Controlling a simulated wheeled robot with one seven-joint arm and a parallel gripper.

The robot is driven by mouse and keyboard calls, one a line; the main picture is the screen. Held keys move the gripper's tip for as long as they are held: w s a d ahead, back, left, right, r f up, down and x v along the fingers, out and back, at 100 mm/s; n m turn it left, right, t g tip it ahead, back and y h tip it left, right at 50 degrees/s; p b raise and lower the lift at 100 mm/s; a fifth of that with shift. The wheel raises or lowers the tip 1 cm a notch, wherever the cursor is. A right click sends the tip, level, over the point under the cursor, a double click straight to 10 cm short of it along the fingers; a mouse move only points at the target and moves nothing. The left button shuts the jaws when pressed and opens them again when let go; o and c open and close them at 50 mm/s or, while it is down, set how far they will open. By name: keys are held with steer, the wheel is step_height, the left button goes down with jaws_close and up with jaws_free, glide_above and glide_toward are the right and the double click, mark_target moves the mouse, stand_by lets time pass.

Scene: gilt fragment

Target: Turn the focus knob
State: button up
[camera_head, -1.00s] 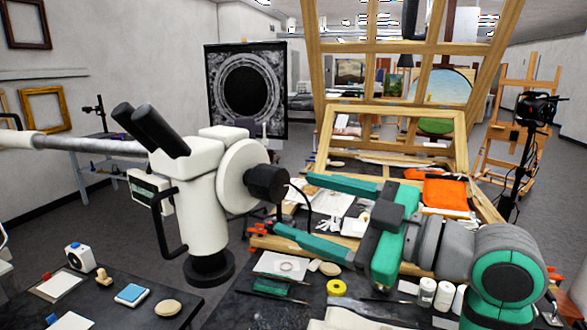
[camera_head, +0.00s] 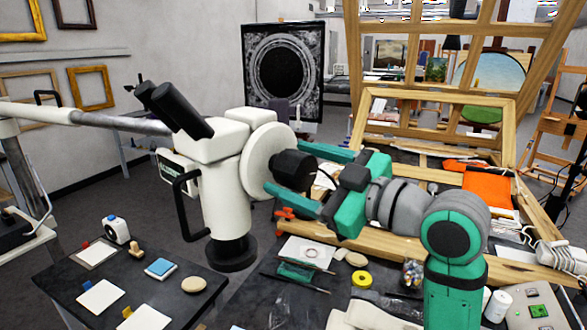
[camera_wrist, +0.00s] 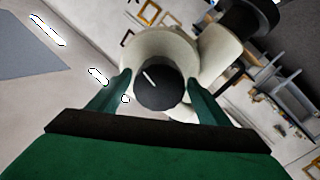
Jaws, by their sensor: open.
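The focus knob (camera_head: 293,170) is a black cylinder on the right side of the white microscope (camera_head: 225,190), on a round white disc (camera_head: 265,158). In the wrist view the knob (camera_wrist: 158,88) shows its dark round face with a short white mark. My gripper (camera_head: 300,178) is open, with one green finger behind and above the knob and the other in front and below it. In the wrist view the fingers (camera_wrist: 158,92) stand on the left and right of the knob. I cannot tell whether either finger touches it.
A dark table (camera_head: 70,282) with cards, a blue pad and a stone-like disc stands at lower left. A worktable with tools, a yellow tape roll (camera_head: 362,279) and white bottles (camera_head: 497,306) lies below my arm. A wooden easel frame (camera_head: 440,130) stands behind it.

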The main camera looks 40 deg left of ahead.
steer(key=shift+a, duration=0.25)
steer(key=c, duration=1.1)
steer(key=shift+o, duration=0.2)
steer(key=shift+w+m, duration=0.2)
steer(key=shift+m, duration=2.7)
steer(key=o, duration=1.1)
steer(key=shift+c, duration=0.2)
